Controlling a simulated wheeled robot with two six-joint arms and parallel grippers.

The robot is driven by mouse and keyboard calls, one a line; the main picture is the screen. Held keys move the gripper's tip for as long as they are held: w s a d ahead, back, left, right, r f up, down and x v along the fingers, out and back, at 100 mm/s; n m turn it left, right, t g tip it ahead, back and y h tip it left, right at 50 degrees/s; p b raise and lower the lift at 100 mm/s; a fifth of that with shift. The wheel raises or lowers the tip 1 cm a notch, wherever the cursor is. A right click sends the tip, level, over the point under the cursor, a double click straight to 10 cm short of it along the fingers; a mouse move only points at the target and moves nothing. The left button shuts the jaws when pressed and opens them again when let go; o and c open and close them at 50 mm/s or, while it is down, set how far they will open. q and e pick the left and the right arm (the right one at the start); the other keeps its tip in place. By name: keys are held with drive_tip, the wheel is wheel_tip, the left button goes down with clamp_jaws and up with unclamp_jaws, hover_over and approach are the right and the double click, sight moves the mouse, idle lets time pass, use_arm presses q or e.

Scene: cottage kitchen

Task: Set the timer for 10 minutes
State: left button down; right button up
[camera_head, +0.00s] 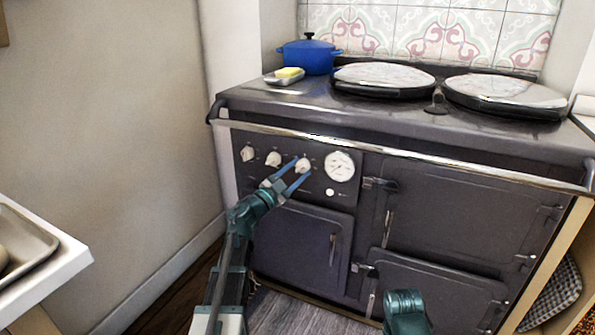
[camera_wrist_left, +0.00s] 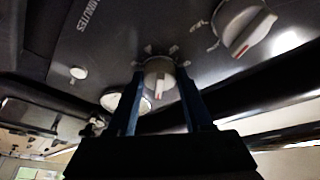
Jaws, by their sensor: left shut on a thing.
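The range's front panel (camera_head: 262,178) carries three white knobs and a round white gauge (camera_head: 339,166). My left gripper (camera_head: 301,170) is shut on the right-hand knob (camera_head: 303,164), beside the gauge. In the left wrist view, this knob (camera_wrist_left: 160,84) sits between the two blue fingers, and a red mark shows on it. The word "MINUTES" (camera_wrist_left: 88,14) is printed on the panel there. Another white knob (camera_wrist_left: 243,27) with a red line shows at upper right. The small scale marks around the held knob are too blurred to read.
The dark range (camera_head: 440,215) has a chrome rail (camera_head: 400,155) along its front, above the panel. A blue pot (camera_head: 309,55) and a butter dish (camera_head: 285,78) stand on top, left of two round lids. A white counter (camera_head: 45,270) is at left.

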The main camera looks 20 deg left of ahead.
use_arm(q)
drive_tip(key=shift+c, duration=1.6)
unclamp_jaws()
drive_tip(key=b+v, duration=0.3)
drive_tip(key=v, duration=1)
drive_tip(key=shift+s+b, duration=0.3)
drive_tip(key=shift+s, duration=0.1)
drive_tip(key=shift+w+a, duration=0.1)
drive_tip(key=shift+a, duration=0.05)
